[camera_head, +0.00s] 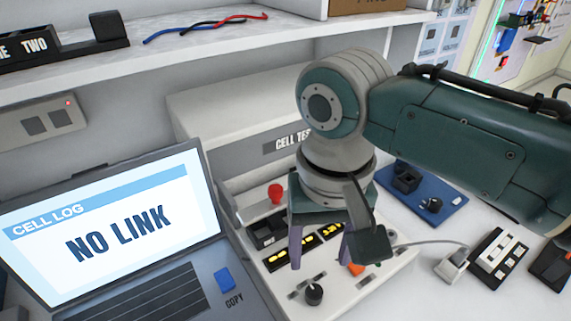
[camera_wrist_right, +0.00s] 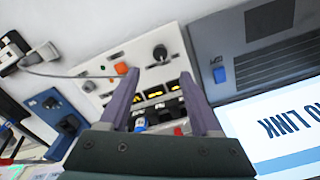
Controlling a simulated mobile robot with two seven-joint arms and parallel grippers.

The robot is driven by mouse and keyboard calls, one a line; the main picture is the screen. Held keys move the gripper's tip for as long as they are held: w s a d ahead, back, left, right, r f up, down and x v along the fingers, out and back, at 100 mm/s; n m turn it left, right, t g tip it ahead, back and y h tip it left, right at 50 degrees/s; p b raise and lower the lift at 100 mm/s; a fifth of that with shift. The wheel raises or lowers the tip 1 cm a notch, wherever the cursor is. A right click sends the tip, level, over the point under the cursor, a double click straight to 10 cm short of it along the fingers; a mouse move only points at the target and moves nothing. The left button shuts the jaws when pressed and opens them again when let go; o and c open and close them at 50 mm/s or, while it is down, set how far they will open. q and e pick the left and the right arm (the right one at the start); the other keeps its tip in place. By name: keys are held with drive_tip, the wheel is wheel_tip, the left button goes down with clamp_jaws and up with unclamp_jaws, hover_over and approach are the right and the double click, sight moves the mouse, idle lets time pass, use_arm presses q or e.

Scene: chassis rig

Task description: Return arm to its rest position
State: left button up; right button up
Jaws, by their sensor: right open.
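My right arm (camera_head: 450,130) comes in from the right in the head view. Its gripper (camera_head: 325,250) hangs over the front panel of the cell tester (camera_head: 340,300). In the right wrist view the two purple-grey fingers (camera_wrist_right: 160,95) stand wide apart with nothing between them. The panel (camera_wrist_right: 150,75) shows beyond the fingertips, with a black knob, an orange button and yellow displays. I cannot tell the exact gap between fingers and panel. My left gripper is in neither view.
A laptop (camera_head: 120,225) reading "NO LINK" stands left of the tester. A blue tray (camera_head: 425,188) and a white-and-black device (camera_head: 495,258) lie to the right. A cable runs to a plug (camera_head: 452,265). A shelf (camera_head: 200,52) with red and blue leads is above.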

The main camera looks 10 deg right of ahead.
drive_tip(key=s+a+r+n+t+y+p, duration=0.1)
drive_tip(key=s+a+r+n+y+p, duration=0.2)
drive_tip(key=s, duration=0.5)
drive_tip(key=s+d+r+t+h+p, duration=0.3)
drive_tip(key=s+d+r+p, duration=0.2)
drive_tip(key=s+d+r, duration=0.5)
wheel_tip(320, 180, up, 38)
drive_tip(key=w+d+p, duration=0.1)
drive_tip(key=p, duration=3.6)
drive_tip(key=shift+w+f+n, duration=0.15)
drive_tip(key=shift+w+n, duration=0.1)
drive_tip(key=shift+n, duration=0.05)
drive_tip(key=shift+d, duration=0.1)
